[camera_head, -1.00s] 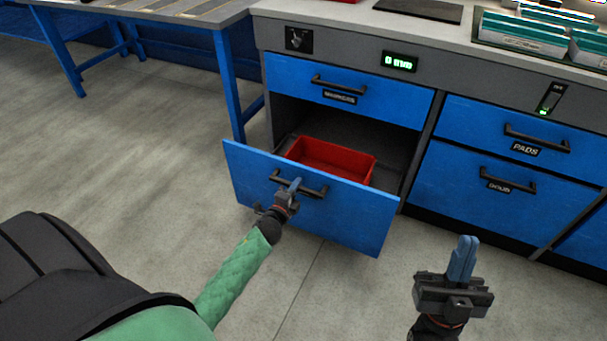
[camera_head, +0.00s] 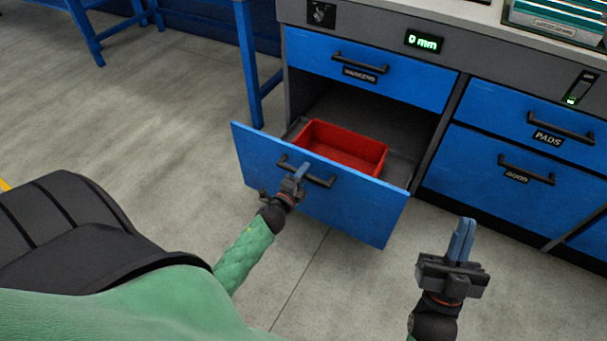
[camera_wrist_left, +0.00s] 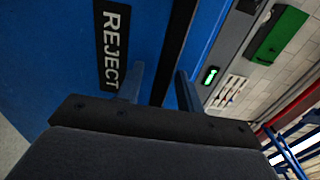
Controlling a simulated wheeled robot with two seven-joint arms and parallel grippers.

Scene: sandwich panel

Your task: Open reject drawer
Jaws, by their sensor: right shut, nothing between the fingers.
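The reject drawer (camera_head: 350,207) is a blue-fronted lower drawer and stands well out of the cabinet, with a red bin (camera_head: 345,148) inside. Its black handle (camera_head: 320,181) runs across the front. My left gripper (camera_head: 298,178) is at the handle. In the left wrist view its fingers (camera_wrist_left: 158,88) stand on either side of the dark handle bar, beside the REJECT label (camera_wrist_left: 112,45). The exact finger contact is hard to see. My right gripper (camera_head: 461,240) is shut and empty, held up in front of the cabinet at the right.
The shut markers drawer (camera_head: 370,70) is above the opening. Shut pads (camera_head: 530,118) and lower (camera_head: 510,180) drawers are to the right. A blue table leg (camera_head: 247,65) stands left of the cabinet. The floor (camera_head: 130,130) at left is clear.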

